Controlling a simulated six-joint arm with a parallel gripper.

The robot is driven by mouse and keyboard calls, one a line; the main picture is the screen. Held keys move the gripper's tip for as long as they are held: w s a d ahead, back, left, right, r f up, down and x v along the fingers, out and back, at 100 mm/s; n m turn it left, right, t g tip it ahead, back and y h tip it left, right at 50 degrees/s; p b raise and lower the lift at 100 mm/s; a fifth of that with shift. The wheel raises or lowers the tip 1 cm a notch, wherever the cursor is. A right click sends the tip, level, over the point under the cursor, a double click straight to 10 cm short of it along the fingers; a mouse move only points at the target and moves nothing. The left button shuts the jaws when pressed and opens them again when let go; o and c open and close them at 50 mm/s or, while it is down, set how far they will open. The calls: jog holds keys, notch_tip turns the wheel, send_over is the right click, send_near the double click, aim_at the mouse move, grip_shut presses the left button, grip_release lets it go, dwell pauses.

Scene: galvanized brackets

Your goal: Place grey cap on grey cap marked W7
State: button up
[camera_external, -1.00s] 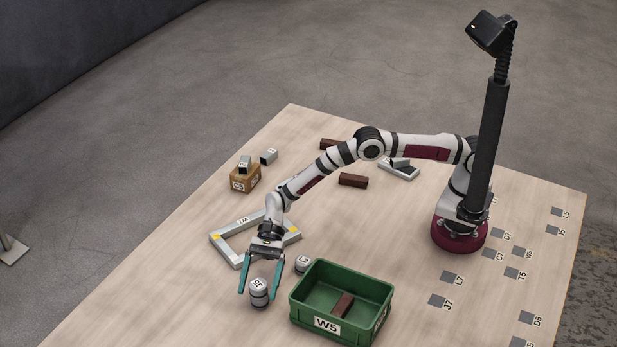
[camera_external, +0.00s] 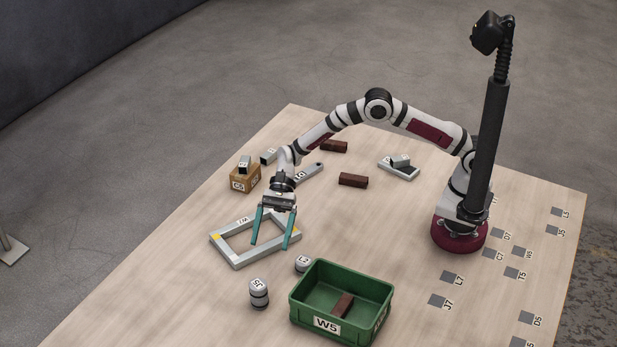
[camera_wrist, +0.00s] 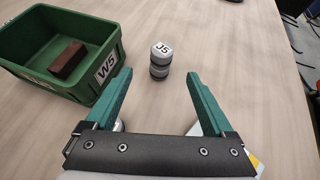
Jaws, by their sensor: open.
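Two grey caps (camera_external: 259,294) stand stacked at the table's front left, left of the green bin. The top one reads J5, and the pair also shows in the wrist view (camera_wrist: 160,61). Any mark on the lower cap is hidden. Another small grey cap (camera_external: 302,264) sits alone by the bin's back left corner; its mark is too small to read surely. My gripper (camera_external: 270,246) is open and empty, apart from the stack, over the grey frame. In the wrist view the stack shows between and beyond the open fingers (camera_wrist: 160,78).
A green bin (camera_external: 362,281) marked W5 holds a brown block (camera_external: 343,305). A grey rectangular frame (camera_external: 223,252) lies under my gripper. A brown box (camera_external: 245,180) with a grey piece on top, loose brown blocks (camera_external: 353,180) and a grey tray (camera_external: 405,172) stand farther back.

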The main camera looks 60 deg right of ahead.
jog(key=s+d+r+n+t+h, duration=0.1)
jog(key=s+d+r+n+h, duration=0.1)
jog(key=s+d+r, duration=0.35)
jog(key=s+d+r+n+h, duration=0.25)
jog(key=d+r, duration=0.35)
jog(key=d, duration=0.4)
jog(key=s+d+n+t+h, duration=0.2)
jog(key=s+d+n+h, duration=0.2)
jog(key=s+d, duration=1.5)
jog(key=shift+s+d+f+n+h, duration=0.15)
jog(key=shift+d+f+n+h, duration=0.25)
jog(key=shift+h, duration=0.25)
